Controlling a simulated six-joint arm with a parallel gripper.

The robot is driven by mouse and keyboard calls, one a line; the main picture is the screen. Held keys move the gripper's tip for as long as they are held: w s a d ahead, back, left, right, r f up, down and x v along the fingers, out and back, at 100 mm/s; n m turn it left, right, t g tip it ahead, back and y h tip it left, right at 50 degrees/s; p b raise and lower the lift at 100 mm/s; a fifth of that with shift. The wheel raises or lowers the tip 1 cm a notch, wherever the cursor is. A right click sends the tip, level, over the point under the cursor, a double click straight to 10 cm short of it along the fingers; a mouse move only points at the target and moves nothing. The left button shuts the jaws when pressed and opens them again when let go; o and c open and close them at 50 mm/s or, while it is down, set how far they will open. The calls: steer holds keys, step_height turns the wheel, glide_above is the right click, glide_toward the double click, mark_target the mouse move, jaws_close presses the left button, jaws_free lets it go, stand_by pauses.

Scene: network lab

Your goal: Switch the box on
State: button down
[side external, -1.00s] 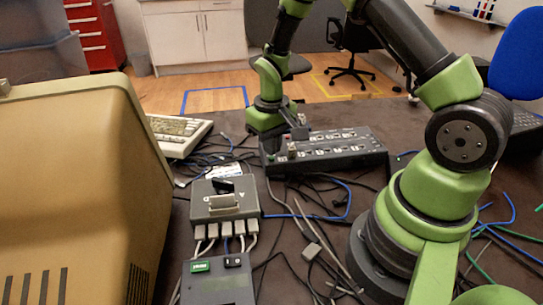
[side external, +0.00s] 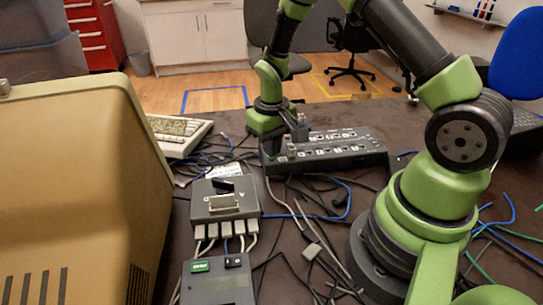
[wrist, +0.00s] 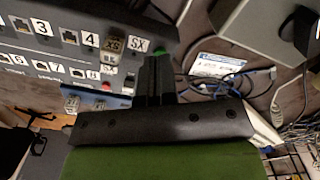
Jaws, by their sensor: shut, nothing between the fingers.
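A long dark box (side external: 345,152) with numbered ports lies on the table in the middle of the side view. It fills the upper left of the wrist view (wrist: 20,45), with labels 3, 4 and SX showing. A small green part (wrist: 132,51) shows at the box's end, right beside my fingertips. A red part (wrist: 107,76) sits on its lower edge. My gripper (wrist: 155,58) is shut and empty at this end of the box. In the side view my gripper (side external: 289,143) is at the box's left end; contact cannot be told.
A grey box (side external: 225,206) with a dark knob and several plugged cables stands in front. A dark box (side external: 217,286) with a green switch is nearer. A beige monitor (side external: 75,190) blocks the left. A keyboard (side external: 178,133) lies behind. Loose cables cover much of the table.

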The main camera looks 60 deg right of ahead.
steer(key=shift+f, duration=0.6)
stand_by(0.5)
steer(key=shift+r, duration=2.55)
steer(key=shift+r, duration=0.1)
steer(key=s+a+r+t, duration=0.2)
steer(key=s+r, duration=0.1)
steer(key=r, duration=0.5)
steer(key=s+a+r+t, duration=0.2)
steer(key=s+a+r, duration=0.1)
steer(key=r, duration=0.5)
steer(key=s+a+r+m+t+y, duration=0.1)
steer(key=s+a+r+t+y, duration=0.1)
steer(key=s, duration=0.8)
step_height(320, 180, up, 3)
steer(key=shift+s+a+t, duration=0.25)
steer(key=shift+a+t, duration=0.35)
steer(key=shift+a, duration=0.35)
